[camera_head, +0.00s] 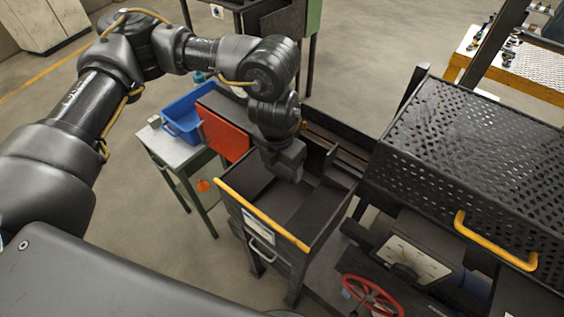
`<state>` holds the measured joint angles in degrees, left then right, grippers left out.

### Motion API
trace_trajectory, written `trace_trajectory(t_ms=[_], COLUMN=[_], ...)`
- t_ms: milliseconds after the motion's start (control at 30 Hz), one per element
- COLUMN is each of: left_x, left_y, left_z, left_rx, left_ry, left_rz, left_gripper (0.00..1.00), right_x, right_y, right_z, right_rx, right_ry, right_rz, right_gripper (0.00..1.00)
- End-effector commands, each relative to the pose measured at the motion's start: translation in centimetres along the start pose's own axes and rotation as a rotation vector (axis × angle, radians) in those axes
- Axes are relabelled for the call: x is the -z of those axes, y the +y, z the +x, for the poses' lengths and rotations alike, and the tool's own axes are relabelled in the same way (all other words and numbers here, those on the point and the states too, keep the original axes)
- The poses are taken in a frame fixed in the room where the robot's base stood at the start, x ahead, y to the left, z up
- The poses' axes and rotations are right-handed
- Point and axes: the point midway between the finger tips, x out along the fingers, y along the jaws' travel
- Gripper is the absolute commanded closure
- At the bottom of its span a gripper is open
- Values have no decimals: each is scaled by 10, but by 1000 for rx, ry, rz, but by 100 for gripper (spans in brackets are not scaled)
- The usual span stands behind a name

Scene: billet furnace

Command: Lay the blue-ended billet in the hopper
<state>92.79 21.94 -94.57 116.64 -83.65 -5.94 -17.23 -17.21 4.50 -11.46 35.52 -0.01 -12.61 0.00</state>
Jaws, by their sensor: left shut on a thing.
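The hopper (322,224) is a dark open-topped metal bin with a yellow bar along its front edge and sloping plates inside. My left gripper (290,172) points down into the back part of the hopper's opening. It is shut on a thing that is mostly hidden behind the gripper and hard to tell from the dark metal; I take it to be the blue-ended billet. No blue end shows, and I cannot tell whether the held thing touches the hopper floor. My right gripper is not in view.
An orange-red panel (224,136) stands left of the hopper, close to my left wrist. A blue bin (187,113) sits on a small table (176,150). A perforated black cover (480,150) with a yellow handle (493,243) and a red handwheel (371,297) are to the right.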

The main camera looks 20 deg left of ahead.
Motion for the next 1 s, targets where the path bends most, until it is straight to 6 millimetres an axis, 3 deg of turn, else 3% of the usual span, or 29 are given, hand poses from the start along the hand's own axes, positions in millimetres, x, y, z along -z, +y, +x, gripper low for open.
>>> trace_trajectory(t_ms=[700,1000], left_x=[9,10], left_y=[0,0], left_z=[78,90], left_rx=[0,0], left_ry=[-2,-2], left_rz=[-1,-1], left_gripper=[78,78], right_x=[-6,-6], right_y=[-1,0], right_z=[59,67], right_rx=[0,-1], right_ry=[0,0], right_rz=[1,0], right_gripper=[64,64])
